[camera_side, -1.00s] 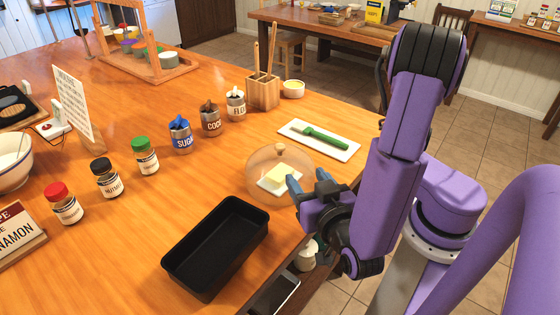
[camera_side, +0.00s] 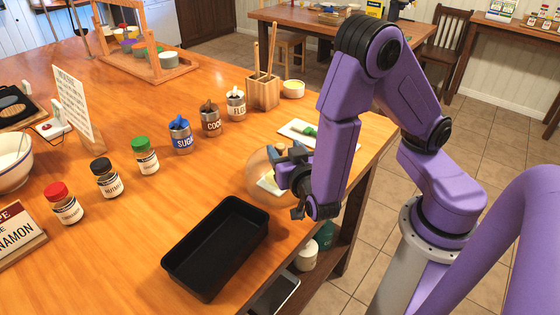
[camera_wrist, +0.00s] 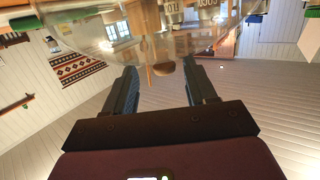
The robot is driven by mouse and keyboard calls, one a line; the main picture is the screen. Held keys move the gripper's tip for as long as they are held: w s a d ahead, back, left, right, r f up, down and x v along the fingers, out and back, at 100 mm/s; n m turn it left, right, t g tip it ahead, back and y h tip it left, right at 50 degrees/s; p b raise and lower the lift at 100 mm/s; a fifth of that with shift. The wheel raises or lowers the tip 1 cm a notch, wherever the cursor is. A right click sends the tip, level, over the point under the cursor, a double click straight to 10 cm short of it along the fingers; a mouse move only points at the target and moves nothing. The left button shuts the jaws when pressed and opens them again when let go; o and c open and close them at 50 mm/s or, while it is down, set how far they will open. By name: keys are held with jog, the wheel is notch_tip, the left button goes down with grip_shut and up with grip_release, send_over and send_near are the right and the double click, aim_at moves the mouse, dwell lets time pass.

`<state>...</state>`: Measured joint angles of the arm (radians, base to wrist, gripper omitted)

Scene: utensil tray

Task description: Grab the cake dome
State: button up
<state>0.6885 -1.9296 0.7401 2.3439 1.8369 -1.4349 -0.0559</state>
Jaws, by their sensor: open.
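The cake dome (camera_side: 256,173) is a clear, amber-tinted dome standing on the wooden table. A white dish (camera_side: 267,186) shows through it. The fingers are apart, with gaps on both sides of the knob. Contact with the dome cannot be told.
A black loaf pan (camera_side: 218,245) stands in front of the dome. Behind it lie a white board (camera_side: 297,127) with a green-handled utensil, partly hidden by my arm, and a wooden utensil holder (camera_side: 263,92). Labelled jars, including sugar (camera_side: 181,136), stand to the left. The table edge is close on the right.

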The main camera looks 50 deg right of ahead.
aim_at(278, 144)
jog(key=shift+a+x, duration=0.25)
jog(key=shift+x, duration=2)
jog(key=shift+w, duration=0.15)
grip_shut()
